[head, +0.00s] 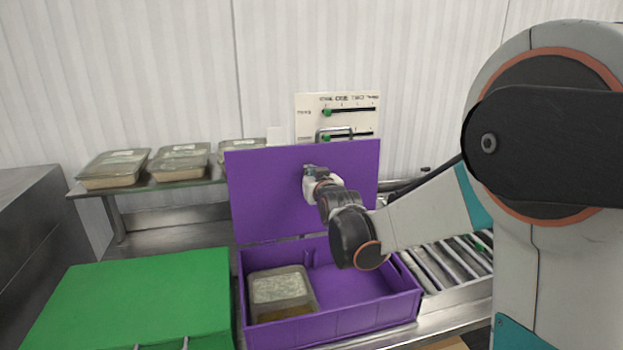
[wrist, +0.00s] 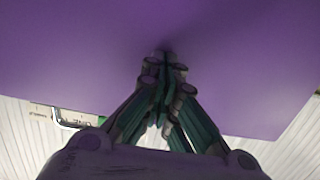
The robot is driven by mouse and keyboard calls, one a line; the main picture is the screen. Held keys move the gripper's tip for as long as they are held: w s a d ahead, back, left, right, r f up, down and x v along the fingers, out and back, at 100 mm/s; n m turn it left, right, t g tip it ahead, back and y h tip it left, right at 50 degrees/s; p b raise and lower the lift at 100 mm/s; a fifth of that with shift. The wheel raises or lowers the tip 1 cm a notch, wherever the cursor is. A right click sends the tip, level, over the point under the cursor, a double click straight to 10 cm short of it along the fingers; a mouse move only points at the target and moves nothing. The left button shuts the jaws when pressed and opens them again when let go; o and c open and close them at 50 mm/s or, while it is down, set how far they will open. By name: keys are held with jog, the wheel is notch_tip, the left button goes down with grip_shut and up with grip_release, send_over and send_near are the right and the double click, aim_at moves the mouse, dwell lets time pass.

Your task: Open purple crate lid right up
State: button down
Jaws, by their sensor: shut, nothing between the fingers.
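The purple crate (head: 372,318) stands on the metal bench with its lid (head: 265,190) raised to about upright at the back edge. The lid also fills most of the wrist view (wrist: 75,65). My gripper (head: 311,171) is at the lid's inner face, right of the lid's middle. In the wrist view my gripper (wrist: 165,62) has its fingers together, with the tips at or very close to the lid; I cannot tell whether they touch. Nothing shows between the fingers. A clear-lidded container (head: 280,288) sits in the left part of the crate. The right part of the crate floor looks empty.
A closed green crate (head: 140,295) stands left of the purple one. Several lidded containers (head: 115,168) sit on a raised shelf behind. A panel with green sliders (head: 337,103) is behind the lid. A roller conveyor (head: 455,262) runs at the right.

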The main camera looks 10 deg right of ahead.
jog(key=w, duration=0.4)
jog(key=shift+w+f+b, duration=0.1)
jog(key=shift+f+b, duration=0.15)
jog(key=shift+b, duration=0.1)
dwell(0.4)
jog(key=s, duration=1)
dwell(0.4)
jog(key=s+f+g, duration=0.3)
jog(key=s, duration=0.9)
jog(key=s+f+g+b, duration=0.1)
jog(key=s+f+g, duration=0.2)
jog(key=s, duration=0.8)
jog(key=s+f+g+b, duration=0.1)
jog(key=s+f+g, duration=0.2)
jog(key=s, duration=0.9)
jog(key=shift+s+f, duration=0.35)
jog(key=shift+f, duration=0.2)
